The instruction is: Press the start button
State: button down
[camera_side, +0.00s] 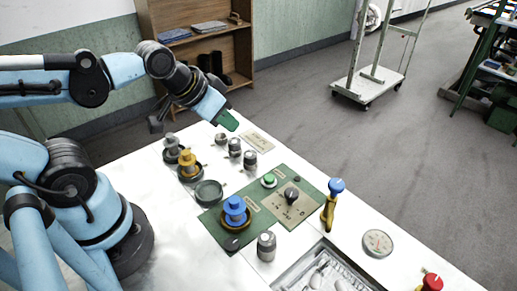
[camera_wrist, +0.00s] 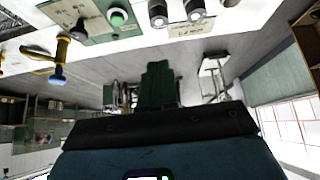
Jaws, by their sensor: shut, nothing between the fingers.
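The green round start button (camera_side: 269,181) sits on a green panel (camera_side: 222,236) on the white table, beside a black dial knob (camera_side: 291,195). In the wrist view the button (camera_wrist: 117,17) shows near the top edge, left of centre, with the dial beside it. My gripper (camera_side: 228,121) has green fingers and is above the far edge of the table, up and to the left of the button in the side view, apart from it. In the wrist view its fingers (camera_wrist: 158,85) are together with nothing between them.
A blue knob piece (camera_side: 235,210) stands on the panel. A yellow lever with a blue ball (camera_side: 336,186) stands to its right. Several grey cylinders (camera_side: 250,160), a dark ring dish (camera_side: 209,193), a gauge (camera_side: 378,243), a tray (camera_side: 300,270) and a red button (camera_side: 432,282) are nearby.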

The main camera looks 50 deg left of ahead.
jog(key=w+d+f+g+h, duration=0.1)
jog(key=w+d+h, duration=0.4)
jog(key=d+h, duration=0.1)
jog(key=shift+d+f+m+h, duration=0.2)
jog(key=shift+m+h, duration=0.1)
jog(key=shift+h, duration=0.1)
jog(key=shift+f, duration=4.35)
jog(key=shift+r, duration=2.5)
